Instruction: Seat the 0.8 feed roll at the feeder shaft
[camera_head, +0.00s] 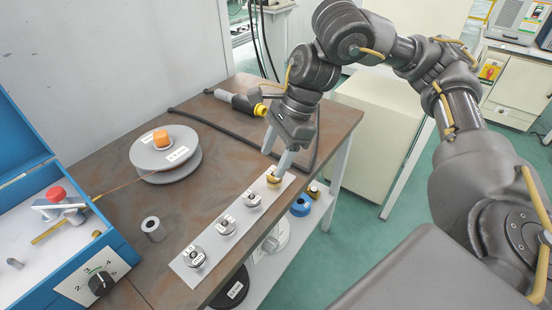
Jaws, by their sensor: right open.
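Several small rolls sit in a row on a light grey strip (239,213) along the table's front edge. A silver roll (195,256), a second (226,225) and a third (251,199) have white labels too small to read surely, so I cannot tell which is the 0.8. A gold-coloured roll (273,178) is at the far end. My right gripper (276,166) is open with its fingers pointing down at the gold roll; I cannot tell whether they touch it. The blue feeder box (110,245) at left has a short grey pin (14,264), possibly the shaft. My left gripper is not in view.
A red-knobbed lever (56,195) stands in the feeder box, with a numbered dial (101,283) on its front. A grey wire spool (166,160), a loose metal sleeve (152,228) and a torch with a black cable (240,102) lie on the brown table (110,170).

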